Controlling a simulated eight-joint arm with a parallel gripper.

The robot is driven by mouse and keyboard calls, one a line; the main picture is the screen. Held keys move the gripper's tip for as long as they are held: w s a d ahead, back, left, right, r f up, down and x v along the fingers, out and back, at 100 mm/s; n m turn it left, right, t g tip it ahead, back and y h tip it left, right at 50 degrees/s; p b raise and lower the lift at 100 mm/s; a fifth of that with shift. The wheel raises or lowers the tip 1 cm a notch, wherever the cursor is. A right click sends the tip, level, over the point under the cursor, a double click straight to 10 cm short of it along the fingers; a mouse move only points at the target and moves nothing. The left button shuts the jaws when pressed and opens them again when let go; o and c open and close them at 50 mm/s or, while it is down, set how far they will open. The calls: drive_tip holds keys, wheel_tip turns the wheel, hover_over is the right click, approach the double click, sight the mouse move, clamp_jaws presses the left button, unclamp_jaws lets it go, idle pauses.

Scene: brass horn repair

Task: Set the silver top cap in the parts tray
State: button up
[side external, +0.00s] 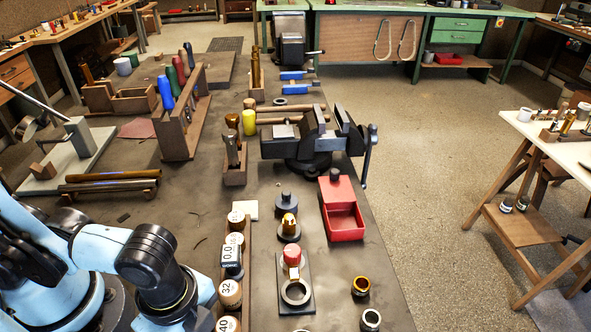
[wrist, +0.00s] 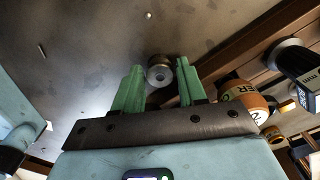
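A small round silver part, which looks like the silver top cap (wrist: 159,72), stands on the dark bench top in the wrist view. My gripper (wrist: 160,68) has two green fingers spread apart, one on each side of the cap. A gap shows between the cap and each finger; I cannot tell the height of the fingertips above the bench. In the side view my gripper is out of sight, and I cannot make out the cap there. A red open-topped tray (side external: 345,222), which may be the parts tray, sits right of centre in the side view.
A wooden rack of labelled bottles (side external: 230,292) runs beside my arm; a bottle (wrist: 245,95) shows close right of my fingers. A black plate with a ring (side external: 296,293), a brass ring (side external: 361,286) and a silver ring (side external: 370,319) lie near the bench edge. A vise (side external: 312,140) stands behind.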

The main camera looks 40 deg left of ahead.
drive_tip(key=shift+r, duration=6.1)
drive_tip(key=w+a+n+t, duration=0.1)
drive_tip(key=w+n, duration=0.1)
drive_tip(key=w, duration=0.1)
drive_tip(key=w+a+n+t+h, duration=0.1)
drive_tip(key=w+a+n, duration=0.1)
drive_tip(key=w+n, duration=0.1)
drive_tip(key=w+a+n+t, duration=0.1)
drive_tip(key=w+n, duration=0.1)
drive_tip(key=w, duration=0.2)
drive_tip(key=shift+w+a+f+h, duration=0.2)
drive_tip(key=shift+w+a+h, duration=0.05)
drive_tip(key=shift+a+h, duration=0.05)
drive_tip(key=w+a+r+n+t+y, duration=0.1)
drive_tip(key=w+a+n+t, duration=0.2)
drive_tip(key=w+a+n, duration=0.4)
drive_tip(key=a, duration=0.3)
drive_tip(key=shift+w+a+n+t, duration=0.25)
drive_tip(key=shift+a+n+t, duration=0.15)
drive_tip(key=shift+w+a+r+n+y, duration=0.2)
drive_tip(key=shift+a+n+y, duration=0.1)
drive_tip(key=shift+a, duration=0.2)
drive_tip(key=shift+c, duration=0.6)
